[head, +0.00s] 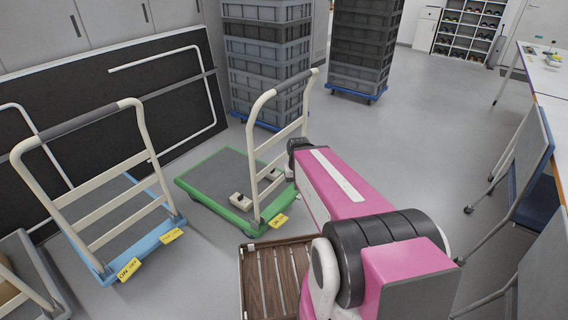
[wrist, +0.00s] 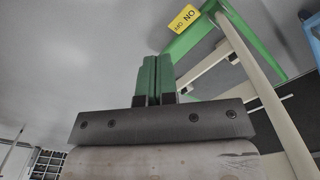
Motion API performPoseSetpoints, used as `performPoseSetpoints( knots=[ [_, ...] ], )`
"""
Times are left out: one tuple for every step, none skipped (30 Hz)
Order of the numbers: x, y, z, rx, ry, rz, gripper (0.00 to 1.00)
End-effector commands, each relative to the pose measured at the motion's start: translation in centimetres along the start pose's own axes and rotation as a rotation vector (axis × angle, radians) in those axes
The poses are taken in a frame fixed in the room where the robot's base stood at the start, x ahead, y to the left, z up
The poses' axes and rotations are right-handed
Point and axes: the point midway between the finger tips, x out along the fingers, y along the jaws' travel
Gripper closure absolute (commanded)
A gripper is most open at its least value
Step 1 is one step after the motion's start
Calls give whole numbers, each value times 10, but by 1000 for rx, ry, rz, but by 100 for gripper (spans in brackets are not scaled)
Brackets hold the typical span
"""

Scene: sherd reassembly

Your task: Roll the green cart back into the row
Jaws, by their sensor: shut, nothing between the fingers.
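The green cart (head: 209,157) stands on the floor in the middle of the head view. It has a grey deck, a green rim and a cream push handle (head: 254,139) on its near right side. A yellow tag (head: 277,221) sits on its near edge. In the wrist view its green rim (wrist: 196,34), yellow ON/OFF tag (wrist: 184,15) and handle post (wrist: 256,75) show at upper right. My gripper (wrist: 154,62) has green fingers pressed together, empty, apart from the cart in the picture. The gripper's fingers cannot be made out in the head view.
A blue cart (head: 104,215) with a cream handle stands left of the green cart, and another cart (head: 45,268) is at far left. Grey crate stacks (head: 268,60) on blue dollies stand behind. A brown slatted surface (head: 246,283) is close in front. Open floor lies right.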

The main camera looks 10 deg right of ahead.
Motion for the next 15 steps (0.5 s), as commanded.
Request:
performPoseSetpoints(
  knots=[
    [0, 0, 0, 0, 0, 0, 100],
    [0, 0, 0, 0, 0, 0, 100],
    [0, 0, 0, 0, 0, 0, 100],
    [0, 0, 0, 0, 0, 0, 100],
    [0, 0, 0, 0, 0, 0, 100],
    [0, 0, 0, 0, 0, 0, 100],
    [0, 0, 0, 0, 0, 0, 94],
    [0, 0, 0, 1, 0, -1, 84],
    [0, 0, -1, 3, 0, -6, 71],
    [0, 0, -2, 7, -1, -13, 61],
    [-1, 0, -3, 12, -2, -25, 51],
    [-2, -1, -6, 23, -3, -46, 43],
    [-3, -2, -8, 32, -5, -68, 43],
    [-4, -3, -11, 44, -6, -94, 43],
    [-7, -4, -16, 63, -7, -136, 43]
  ],
)
